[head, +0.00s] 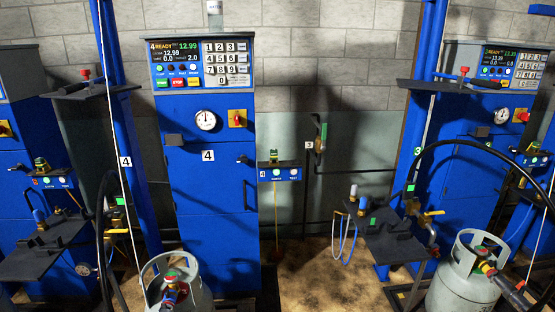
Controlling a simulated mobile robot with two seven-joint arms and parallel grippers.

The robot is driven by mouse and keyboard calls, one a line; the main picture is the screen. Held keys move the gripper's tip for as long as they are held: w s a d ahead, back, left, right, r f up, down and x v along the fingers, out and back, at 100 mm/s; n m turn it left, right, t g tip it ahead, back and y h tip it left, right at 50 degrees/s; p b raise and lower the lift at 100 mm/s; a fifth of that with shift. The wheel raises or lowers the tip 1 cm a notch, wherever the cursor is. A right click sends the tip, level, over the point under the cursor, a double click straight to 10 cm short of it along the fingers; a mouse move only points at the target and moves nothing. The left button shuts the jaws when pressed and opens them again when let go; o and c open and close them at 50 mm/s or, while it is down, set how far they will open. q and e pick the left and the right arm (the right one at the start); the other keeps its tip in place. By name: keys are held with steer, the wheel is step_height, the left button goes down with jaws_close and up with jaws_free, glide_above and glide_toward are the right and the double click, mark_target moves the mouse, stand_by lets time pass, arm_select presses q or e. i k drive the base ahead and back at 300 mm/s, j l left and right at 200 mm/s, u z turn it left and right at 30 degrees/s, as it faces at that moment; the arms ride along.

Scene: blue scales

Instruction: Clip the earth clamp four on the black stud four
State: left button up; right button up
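A small blue box (280,174) marked 4 juts from the right side of the blue cabinet numbered 4 (212,215). A small dark clamp-like piece with green and yellow on it (273,157) sits on top of this box; it looks like earth clamp four. A yellow cable (275,215) hangs below the box. I cannot tell for sure which part is black stud four. A small black block (173,140) sticks out at the cabinet's upper left. Neither of my grippers is in view.
A grey gas cylinder (178,290) with a red-topped valve stands at the front of cabinet 4. Another cylinder (463,282) stands at right, by a black shelf (385,232). Blue posts and hanging hoses flank the cabinet. Brown floor (315,275) is open between the stations.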

mark_target(273, 158)
steer(key=i+l+u, duration=0.1)
steer(key=u, duration=0.25)
steer(key=l+u, duration=0.1)
steer(key=u, duration=0.25)
steer(key=i+l+u, duration=0.1)
steer(key=u, duration=0.25)
steer(key=i+l+u, duration=0.1)
steer(key=l+u, duration=0.4)
steer(key=l, duration=0.4)
steer(key=l+u, duration=0.1)
steer(key=l, duration=1.3)
